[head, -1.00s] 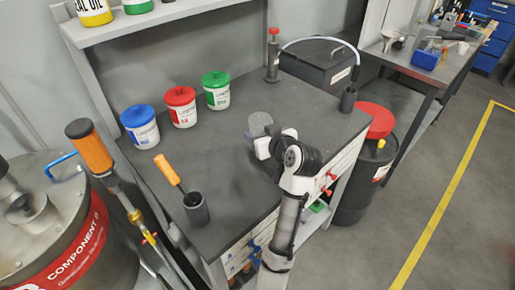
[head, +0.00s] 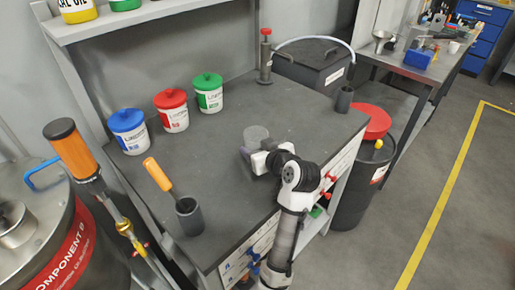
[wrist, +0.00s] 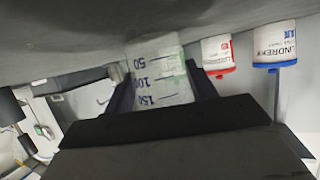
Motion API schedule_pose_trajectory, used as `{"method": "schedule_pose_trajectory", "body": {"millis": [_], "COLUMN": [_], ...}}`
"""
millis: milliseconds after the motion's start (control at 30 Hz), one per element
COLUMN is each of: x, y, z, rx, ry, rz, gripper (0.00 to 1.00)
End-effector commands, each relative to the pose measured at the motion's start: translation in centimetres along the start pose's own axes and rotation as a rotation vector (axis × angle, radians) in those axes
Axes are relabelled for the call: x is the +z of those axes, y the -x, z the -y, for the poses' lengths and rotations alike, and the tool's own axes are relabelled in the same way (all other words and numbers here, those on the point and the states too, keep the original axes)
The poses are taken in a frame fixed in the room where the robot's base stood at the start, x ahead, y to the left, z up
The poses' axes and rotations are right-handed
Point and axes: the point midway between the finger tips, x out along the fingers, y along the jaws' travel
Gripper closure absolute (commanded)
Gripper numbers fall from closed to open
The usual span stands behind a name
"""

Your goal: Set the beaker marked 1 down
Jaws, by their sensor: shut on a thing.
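The beaker (head: 255,134) is clear and greyish in the head view, over the right part of the dark bench top (head: 225,150). My gripper (head: 257,151) is shut on it from the near side. In the wrist view the beaker (wrist: 160,72) sits between my two dark fingers (wrist: 160,90), with printed marks 50, 100 and 150, upside down. Its base end meets the dark bench surface in that picture; I cannot tell whether it touches. The beaker looks about upright. No number 1 is readable on it.
Blue (head: 128,132), red (head: 171,110) and green-lidded (head: 208,92) tubs line the bench's back left. An orange-handled tool stands in a dark cup (head: 189,216) at front left. A red-topped stand (head: 265,56) is at the back. Bench around the beaker is clear.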

Motion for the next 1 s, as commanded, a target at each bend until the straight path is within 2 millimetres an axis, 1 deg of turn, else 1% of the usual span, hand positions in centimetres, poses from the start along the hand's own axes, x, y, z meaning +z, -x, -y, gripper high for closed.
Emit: {"method": "schedule_pose_trajectory", "body": {"millis": [33,200,233,367,400,667,833,867,1000], "x": [0.9,1.4,1.5,1.6,1.6,1.6,0.1,0.5,0.3], "y": [-0.3,-0.5,-0.5,-0.6,-0.6,-0.6,0.2,0.7,3.8], "z": [0.0,0.0,0.0,0.1,0.1,0.0,0.0,-0.1,-0.1], "rx": [-0.004,-0.006,-0.007,-0.008,-0.008,-0.007,-0.006,-0.003,-0.001], "ry": [-0.006,-0.01,-0.01,-0.011,-0.012,-0.012,-0.011,-0.012,-0.009], "rz": [0.013,0.021,0.023,0.025,0.026,0.026,0.025,0.023,0.017], "gripper": [0.68,0.68,0.41,0.24,0.22,0.22,0.22,0.22,0.22]}}
